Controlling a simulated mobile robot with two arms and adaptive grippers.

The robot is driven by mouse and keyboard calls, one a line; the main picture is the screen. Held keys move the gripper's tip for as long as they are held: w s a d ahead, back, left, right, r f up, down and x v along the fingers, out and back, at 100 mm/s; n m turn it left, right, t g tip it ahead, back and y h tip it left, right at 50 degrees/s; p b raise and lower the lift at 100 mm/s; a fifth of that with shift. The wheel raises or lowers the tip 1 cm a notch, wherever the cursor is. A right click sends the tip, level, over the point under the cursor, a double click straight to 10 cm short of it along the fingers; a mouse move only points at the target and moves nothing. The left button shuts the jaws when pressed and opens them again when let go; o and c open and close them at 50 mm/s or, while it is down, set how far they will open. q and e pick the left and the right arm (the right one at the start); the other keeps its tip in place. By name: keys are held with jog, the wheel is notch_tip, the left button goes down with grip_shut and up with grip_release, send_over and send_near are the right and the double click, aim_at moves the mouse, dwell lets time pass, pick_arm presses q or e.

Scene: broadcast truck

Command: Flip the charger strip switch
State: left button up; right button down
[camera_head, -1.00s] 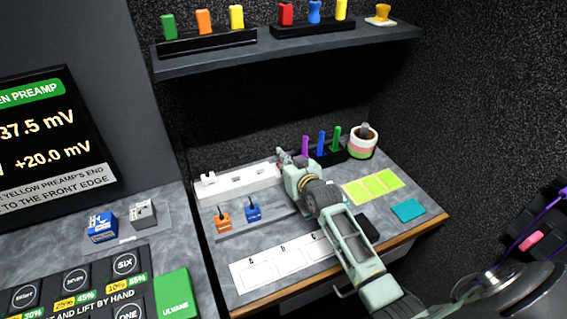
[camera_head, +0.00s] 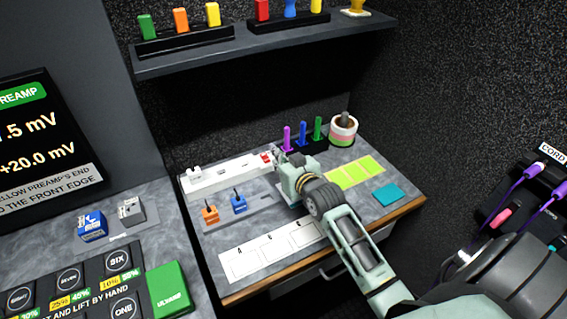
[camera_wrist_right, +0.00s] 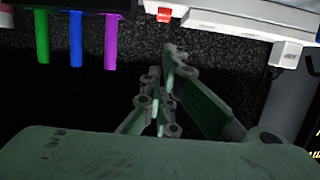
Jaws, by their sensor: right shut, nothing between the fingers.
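The white charger strip (camera_head: 225,175) lies along the back of the desk. A red switch (camera_head: 267,156) sits at its right end. The switch also shows at the top of the right wrist view (camera_wrist_right: 164,15). My right gripper (camera_head: 283,154) is shut and empty, just right of the switch in the head view. In the right wrist view its closed fingers (camera_wrist_right: 172,52) point toward the strip, with a gap in the picture between them and the switch. I cannot tell the exact distance. My left gripper is not in view.
Purple, blue and green pens (camera_head: 302,134) stand in a black holder right of the strip, close to my gripper. A striped tape roll (camera_head: 343,130) is beyond them. Orange and blue plugs (camera_head: 239,204) stand in front. A shelf (camera_head: 265,48) hangs above.

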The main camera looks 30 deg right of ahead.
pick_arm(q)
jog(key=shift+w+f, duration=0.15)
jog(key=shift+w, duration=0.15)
pick_arm(e)
jog(key=v, duration=0.3)
jog(key=shift+s+f, duration=0.15)
jog(key=shift+s, duration=0.05)
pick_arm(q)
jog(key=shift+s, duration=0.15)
